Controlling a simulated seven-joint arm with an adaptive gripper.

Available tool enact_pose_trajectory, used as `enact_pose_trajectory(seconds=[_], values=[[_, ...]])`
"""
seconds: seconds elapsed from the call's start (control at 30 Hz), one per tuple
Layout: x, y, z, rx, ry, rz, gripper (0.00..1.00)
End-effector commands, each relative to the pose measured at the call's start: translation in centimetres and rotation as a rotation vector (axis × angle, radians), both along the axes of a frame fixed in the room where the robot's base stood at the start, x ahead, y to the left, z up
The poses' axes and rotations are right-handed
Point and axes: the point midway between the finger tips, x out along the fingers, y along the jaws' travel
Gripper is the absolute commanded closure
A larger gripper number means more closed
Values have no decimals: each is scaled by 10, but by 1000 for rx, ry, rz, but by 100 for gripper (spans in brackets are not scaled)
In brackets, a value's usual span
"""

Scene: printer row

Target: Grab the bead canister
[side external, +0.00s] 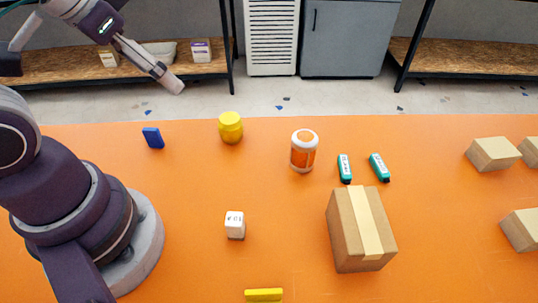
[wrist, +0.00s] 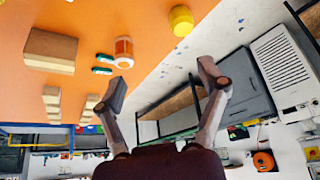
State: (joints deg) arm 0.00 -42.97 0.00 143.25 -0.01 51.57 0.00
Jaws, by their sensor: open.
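An orange and white canister with a white lid (side external: 304,151), which looks like the bead canister, stands upright on the orange table, right of centre at the far side. It also shows in the wrist view (wrist: 123,52). A yellow jar (side external: 230,128) stands to its left, and also shows in the wrist view (wrist: 181,20). My gripper (side external: 178,86) is raised at the upper left, well away from the canister. In the wrist view its two fingers (wrist: 162,84) are spread apart with nothing held between them.
Two teal objects (side external: 345,168) (side external: 379,167) lie right of the canister. A taped cardboard box (side external: 343,231) is in front of it. A blue block (side external: 153,138), a white cube (side external: 235,224) and a yellow bar (side external: 264,294) lie elsewhere. Smaller boxes (side external: 493,154) sit at the right edge.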

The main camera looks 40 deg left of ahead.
Motion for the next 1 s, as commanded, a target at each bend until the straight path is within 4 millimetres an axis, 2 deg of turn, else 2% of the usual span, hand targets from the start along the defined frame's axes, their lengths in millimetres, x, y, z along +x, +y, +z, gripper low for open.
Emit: enact_pose_trajectory(seconds=[0.27,0.37,0.47,0.57,0.7,0.83,1.0], values=[[0,0,0,0,0,0,19],[6,-2,1,6,9,-30,19],[31,-12,0,25,38,-141,19],[69,-28,-9,45,65,-308,19],[117,-54,-40,52,89,-531,19],[143,-74,-71,45,95,-678,19],[155,-85,-94,38,94,-755,19]])
